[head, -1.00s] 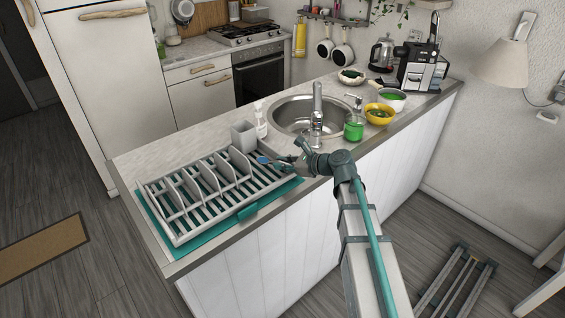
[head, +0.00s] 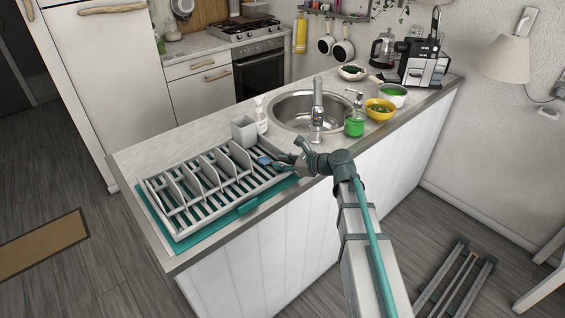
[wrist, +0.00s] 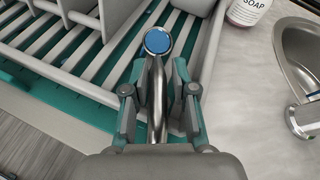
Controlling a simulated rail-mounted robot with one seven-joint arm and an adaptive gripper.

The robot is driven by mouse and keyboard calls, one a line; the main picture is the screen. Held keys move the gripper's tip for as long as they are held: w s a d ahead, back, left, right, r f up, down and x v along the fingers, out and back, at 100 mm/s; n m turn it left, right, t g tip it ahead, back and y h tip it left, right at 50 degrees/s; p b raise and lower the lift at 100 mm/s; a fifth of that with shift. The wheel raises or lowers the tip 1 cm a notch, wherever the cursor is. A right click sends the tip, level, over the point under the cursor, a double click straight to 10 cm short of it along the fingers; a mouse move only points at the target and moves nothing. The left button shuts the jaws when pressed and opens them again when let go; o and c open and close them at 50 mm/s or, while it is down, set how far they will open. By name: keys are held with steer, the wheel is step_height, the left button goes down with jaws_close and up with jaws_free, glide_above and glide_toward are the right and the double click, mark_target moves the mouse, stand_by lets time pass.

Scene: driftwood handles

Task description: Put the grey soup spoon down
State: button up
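The grey soup spoon (wrist: 157,97) is in the wrist view, with a long metal handle and a small round bowl end that looks blue. Its bowl end lies over the right part of the white dish rack (wrist: 111,95), and the handle runs back between my fingers toward the palm. My gripper (wrist: 159,72) has a finger on each side of the handle, with gaps showing, so it looks open around it. In the head view, my gripper (head: 288,158) is at the rack's right end, with the blue bowl end (head: 264,161) beside it. Whether the handle rests on the rack is hidden.
A teal mat (head: 215,236) lies under the rack. A grey cup (head: 243,131) and a soap bottle (head: 260,116) stand behind it.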

steer(key=shift+o, duration=0.9)
steer(key=shift+d, duration=0.1)
steer(key=v, duration=1.1)
steer(key=shift+s+d, duration=0.2)
steer(key=shift+d, duration=0.1)
